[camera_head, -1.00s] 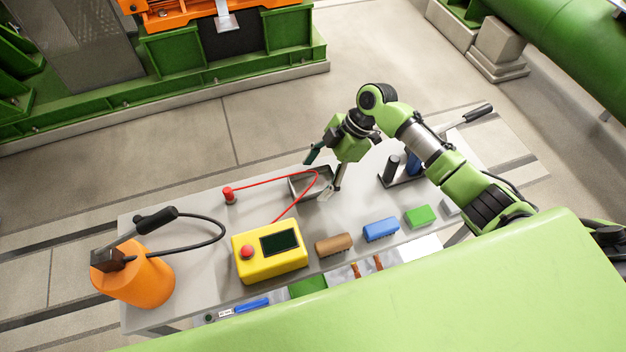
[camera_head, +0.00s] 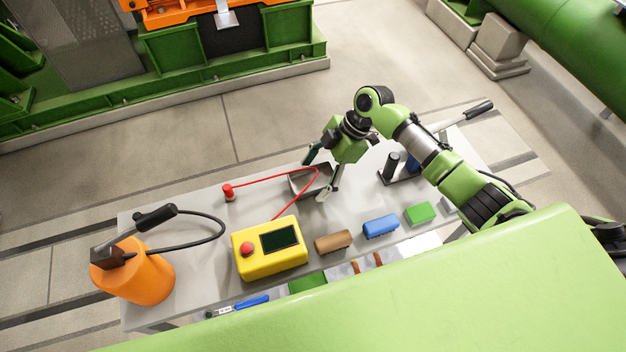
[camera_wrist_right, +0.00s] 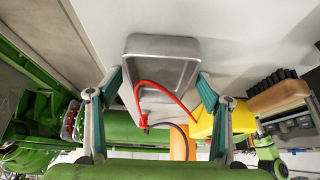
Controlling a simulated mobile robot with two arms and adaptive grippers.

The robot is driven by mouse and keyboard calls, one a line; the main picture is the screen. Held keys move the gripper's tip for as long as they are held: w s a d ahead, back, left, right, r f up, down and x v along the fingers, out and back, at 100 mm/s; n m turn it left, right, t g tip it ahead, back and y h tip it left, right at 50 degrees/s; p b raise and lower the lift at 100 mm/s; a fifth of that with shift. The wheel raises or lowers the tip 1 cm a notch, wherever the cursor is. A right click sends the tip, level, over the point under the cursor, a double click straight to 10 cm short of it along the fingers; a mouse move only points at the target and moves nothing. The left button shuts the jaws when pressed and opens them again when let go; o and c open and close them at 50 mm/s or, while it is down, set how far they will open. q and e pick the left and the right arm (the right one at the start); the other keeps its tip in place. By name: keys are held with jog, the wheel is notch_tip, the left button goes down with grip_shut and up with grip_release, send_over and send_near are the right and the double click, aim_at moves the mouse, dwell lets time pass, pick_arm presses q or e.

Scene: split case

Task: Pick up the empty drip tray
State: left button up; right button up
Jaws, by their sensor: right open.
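The grey metal drip tray (camera_head: 299,184) lies on the workbench (camera_head: 190,215), partly hidden by my right gripper in the head view. My right gripper (camera_head: 317,177) is open and empty, with its fingers near the tray's sides. Whether a finger touches the tray, I cannot tell. My left gripper is not in view.
A red cable (camera_head: 283,176) runs from a red plug (camera_head: 229,194) across the tray to a yellow box (camera_head: 268,260). Brown (camera_head: 333,242), blue (camera_head: 380,226) and green (camera_head: 420,213) brushes or blocks stand in front.

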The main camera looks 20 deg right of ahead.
jog(key=c, duration=1.4)
